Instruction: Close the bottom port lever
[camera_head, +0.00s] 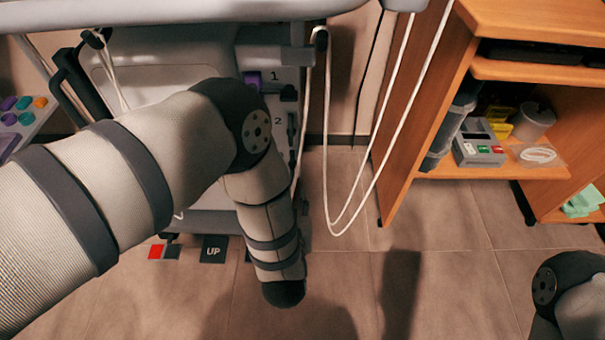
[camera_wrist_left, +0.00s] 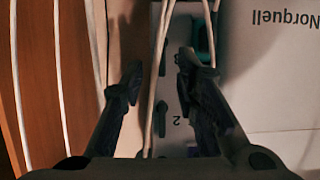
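The port panel (camera_wrist_left: 178,95) is upside down in the left wrist view, with the number 2 and a dark lever (camera_wrist_left: 162,117) beside it. Further up is a teal plug or socket (camera_wrist_left: 204,38) at the lower port. A dark shape near it, possibly the bottom lever, is partly behind pale cables, so its position is unclear. My left gripper (camera_wrist_left: 158,68) is open, its fingers on either side of the cables and panel strip. I cannot tell whether it touches anything. In the head view my left arm hides the lower panel and the gripper. My right gripper is out of view.
Looped white cables (camera_head: 340,225) hang right of the machine (camera_head: 165,50). A purple plug (camera_head: 252,78) is at port 1. A wooden shelf unit (camera_head: 425,110) stands at right. Pedals, one marked UP (camera_head: 213,249), are near the floor. Floor between machine and shelf is open.

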